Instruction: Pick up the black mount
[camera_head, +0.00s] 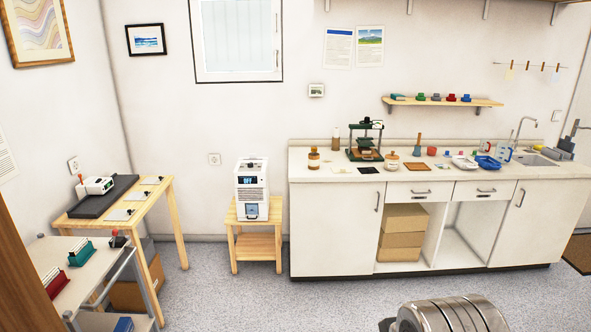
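A small flat black square, which looks like the black mount (368,170), lies on the white counter top (334,177) near its front edge. It is just in front of a green and black press (366,141), between two brown bottles. It is small in the view, so I cannot make out any opening in it. A rounded metal part of my arm shows at the bottom edge, far from the counter. My gripper's fingers are not in view.
Brown bottles (314,158) (391,162) stand either side of the black square. A white device on a wooden stand (257,223) is left of the counter. Grey floor (330,300) in front is clear.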

